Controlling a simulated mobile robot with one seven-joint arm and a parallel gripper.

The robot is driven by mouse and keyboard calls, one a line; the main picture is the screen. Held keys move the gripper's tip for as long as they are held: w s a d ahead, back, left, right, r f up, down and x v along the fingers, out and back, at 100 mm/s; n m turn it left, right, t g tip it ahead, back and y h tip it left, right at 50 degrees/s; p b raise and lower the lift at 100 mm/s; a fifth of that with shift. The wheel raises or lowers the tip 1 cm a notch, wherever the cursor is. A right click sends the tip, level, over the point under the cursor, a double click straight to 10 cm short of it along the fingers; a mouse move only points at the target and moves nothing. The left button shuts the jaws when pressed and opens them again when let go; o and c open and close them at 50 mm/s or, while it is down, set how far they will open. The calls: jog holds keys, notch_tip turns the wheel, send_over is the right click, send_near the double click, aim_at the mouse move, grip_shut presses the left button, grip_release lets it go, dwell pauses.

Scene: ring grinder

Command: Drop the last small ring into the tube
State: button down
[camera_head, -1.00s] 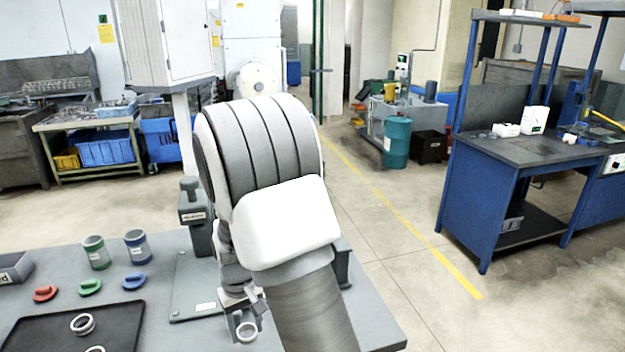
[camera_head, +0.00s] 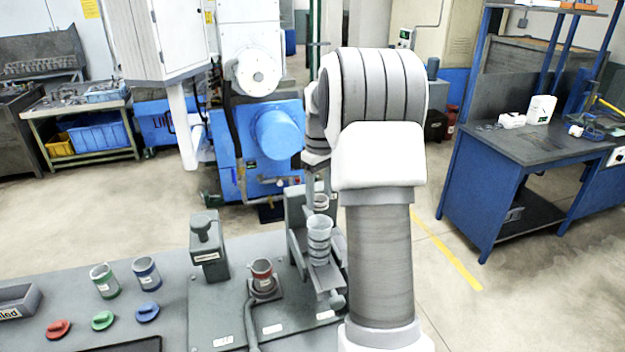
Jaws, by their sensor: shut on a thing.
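My gripper (camera_head: 319,188) is partly hidden behind my arm and points down above the fixture at the right end of the bench. It is shut on a small pale ring (camera_head: 321,202). Just below and in front of the ring in the picture stands the tube (camera_head: 319,250), pale and upright, with ring-like bands along its length. The ring appears above the tube's mouth and slightly behind it. I cannot tell whether it is exactly in line with the opening or touching it.
A red-banded cup (camera_head: 262,272) stands on a mount left of the tube. A grey post (camera_head: 207,245) is further left. Green (camera_head: 104,281) and blue (camera_head: 147,273) cups, several coloured lids and a dark tray's edge (camera_head: 135,346) occupy the left bench.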

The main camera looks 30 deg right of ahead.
notch_tip(320, 180, down, 4)
jog(key=b, duration=0.3)
jog(key=shift+d, duration=0.1)
jog(key=shift+f+b, duration=0.6)
jog(key=shift+f, duration=0.05)
jog(key=shift+f, duration=0.1)
dwell(1.6)
grip_release()
dwell(0.4)
jog(key=shift+p, duration=0.35)
